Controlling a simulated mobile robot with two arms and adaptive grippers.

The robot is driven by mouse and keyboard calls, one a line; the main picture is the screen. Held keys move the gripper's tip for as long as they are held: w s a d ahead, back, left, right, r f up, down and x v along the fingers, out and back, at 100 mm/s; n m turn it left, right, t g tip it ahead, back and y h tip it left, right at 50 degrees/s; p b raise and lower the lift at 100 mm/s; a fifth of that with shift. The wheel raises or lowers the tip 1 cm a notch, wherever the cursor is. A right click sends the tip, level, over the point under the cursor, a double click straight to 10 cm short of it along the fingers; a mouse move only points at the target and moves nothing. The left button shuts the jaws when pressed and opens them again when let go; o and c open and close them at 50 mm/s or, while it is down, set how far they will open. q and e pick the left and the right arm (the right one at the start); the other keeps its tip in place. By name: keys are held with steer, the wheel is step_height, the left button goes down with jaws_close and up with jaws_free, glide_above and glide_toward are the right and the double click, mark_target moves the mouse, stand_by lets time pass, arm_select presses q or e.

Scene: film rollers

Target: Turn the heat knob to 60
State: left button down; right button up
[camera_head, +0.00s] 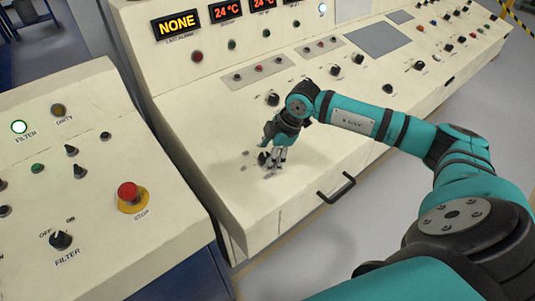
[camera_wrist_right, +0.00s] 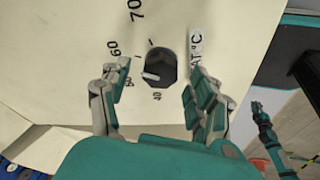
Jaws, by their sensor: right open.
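The heat knob (camera_wrist_right: 161,66) is black and round with a white pointer mark. It sits on the cream panel with the numbers 40 to 70 around it and a partly hidden label ending in "AT °C". Its white mark points left, toward the half-covered number that looks like 50. In the head view, my right gripper (camera_head: 273,160) is over the lower left of the middle console and largely hides the knob. In the wrist view, its two fingers stand open on either side of the knob, with gaps visible between them and it.
The middle console (camera_head: 228,180) carries other knobs, lamps and a black handle (camera_head: 336,188) on its front. The left console (camera_head: 105,240) has a red stop button (camera_head: 128,191). In the wrist view, a small teal arm (camera_wrist_right: 268,137), apparently my left, hangs at the right.

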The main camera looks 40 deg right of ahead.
steer(key=v, duration=1.1)
